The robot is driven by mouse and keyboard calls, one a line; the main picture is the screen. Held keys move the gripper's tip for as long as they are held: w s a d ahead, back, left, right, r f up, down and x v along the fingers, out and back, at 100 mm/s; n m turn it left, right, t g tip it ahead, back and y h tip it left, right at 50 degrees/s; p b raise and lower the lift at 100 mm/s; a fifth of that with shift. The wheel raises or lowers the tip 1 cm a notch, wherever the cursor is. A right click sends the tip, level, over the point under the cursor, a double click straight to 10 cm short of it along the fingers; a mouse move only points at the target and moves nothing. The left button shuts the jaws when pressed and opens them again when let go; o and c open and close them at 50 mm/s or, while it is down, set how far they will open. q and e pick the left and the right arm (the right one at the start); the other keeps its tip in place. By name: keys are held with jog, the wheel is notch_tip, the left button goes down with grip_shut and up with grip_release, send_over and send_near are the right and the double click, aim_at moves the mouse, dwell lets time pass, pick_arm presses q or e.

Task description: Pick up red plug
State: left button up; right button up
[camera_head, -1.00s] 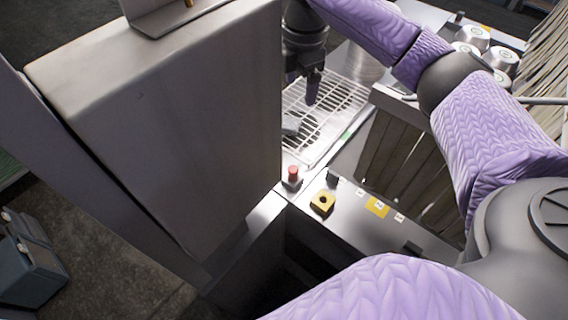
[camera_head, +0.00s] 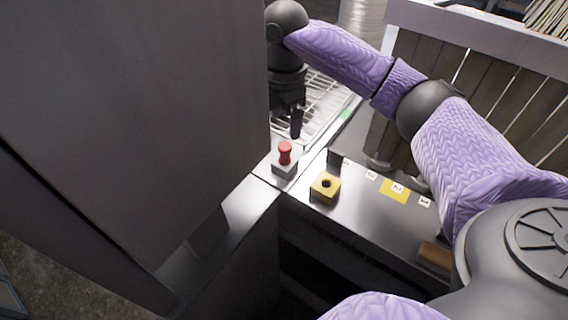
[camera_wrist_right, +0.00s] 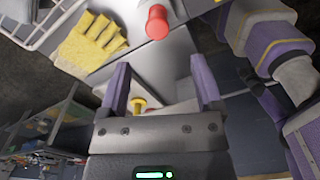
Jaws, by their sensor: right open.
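The red plug (camera_head: 285,151) stands upright in a small grey block (camera_head: 285,167) at the corner of the metal counter. It also shows at the top of the right wrist view (camera_wrist_right: 157,22), beyond the fingertips. My right gripper (camera_head: 296,128) is just behind the plug in the head view, apart from it. In the wrist view my right gripper (camera_wrist_right: 160,65) has its two fingers spread wide, with no plug between them. My left gripper does not show clearly in either view.
A yellow block with a dark hole (camera_head: 325,187) sits right of the plug. A large metal panel (camera_head: 140,110) rises close on the left. A wire rack (camera_head: 325,105) lies behind. Yellow gloves (camera_wrist_right: 92,45) show in the wrist view. Numbered labels (camera_head: 396,189) mark the counter.

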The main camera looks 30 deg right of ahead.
aim_at(285, 146)
jog(key=f+b, duration=0.1)
jog(key=f, duration=0.3)
jog(key=f+b, duration=0.2)
jog(key=f, duration=0.3)
jog(key=shift+w+d+f, duration=0.2)
jog(key=shift+r, duration=0.1)
grip_shut()
